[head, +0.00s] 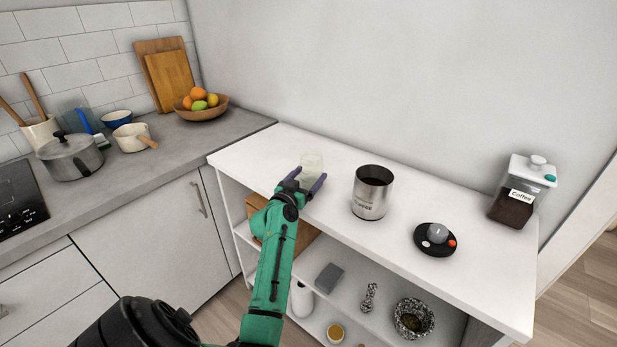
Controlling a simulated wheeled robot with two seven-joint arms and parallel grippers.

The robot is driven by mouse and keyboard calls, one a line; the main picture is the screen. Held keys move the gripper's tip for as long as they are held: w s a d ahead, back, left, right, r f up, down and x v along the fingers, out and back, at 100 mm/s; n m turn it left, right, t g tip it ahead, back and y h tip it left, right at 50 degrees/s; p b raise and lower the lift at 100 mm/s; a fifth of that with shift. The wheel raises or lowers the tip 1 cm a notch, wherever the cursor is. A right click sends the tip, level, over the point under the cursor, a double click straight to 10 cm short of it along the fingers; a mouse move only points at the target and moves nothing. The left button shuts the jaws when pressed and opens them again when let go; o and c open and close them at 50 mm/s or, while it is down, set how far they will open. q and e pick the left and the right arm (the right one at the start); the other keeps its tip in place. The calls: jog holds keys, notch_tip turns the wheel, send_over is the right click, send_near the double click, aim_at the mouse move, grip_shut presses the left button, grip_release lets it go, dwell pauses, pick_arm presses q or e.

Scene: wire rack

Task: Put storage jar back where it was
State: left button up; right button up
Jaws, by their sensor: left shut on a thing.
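My left gripper (304,184) reaches in over the white shelf unit's top (262,153). It is shut on a small, pale, see-through thing (312,163), which shows faintly between and beyond the dark fingers. I cannot tell whether this is the storage jar, or whether it touches the surface. A clear jar with a white lid and a "Coffee" label (513,205) stands upright at the right end of the top, its lower part dark with contents. My right gripper is not in view.
A steel canister (371,200) stands just right of my left gripper. A black round dial (435,240) lies further right. Lower shelves hold a grey block (329,278) and a speckled bowl (413,318). A fruit bowl (201,105) and pot (70,156) stand on the left counter.

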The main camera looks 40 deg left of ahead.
pick_arm(q)
jog(key=shift+w, duration=0.1)
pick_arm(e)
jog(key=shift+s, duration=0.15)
pick_arm(q)
jog(key=shift+f, duration=0.15)
jog(key=o, duration=1.4)
jog(key=shift+c, duration=0.2)
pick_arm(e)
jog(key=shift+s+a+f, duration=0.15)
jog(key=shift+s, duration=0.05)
pick_arm(q)
jog(key=b+v, duration=0.2)
jog(key=v, duration=1)
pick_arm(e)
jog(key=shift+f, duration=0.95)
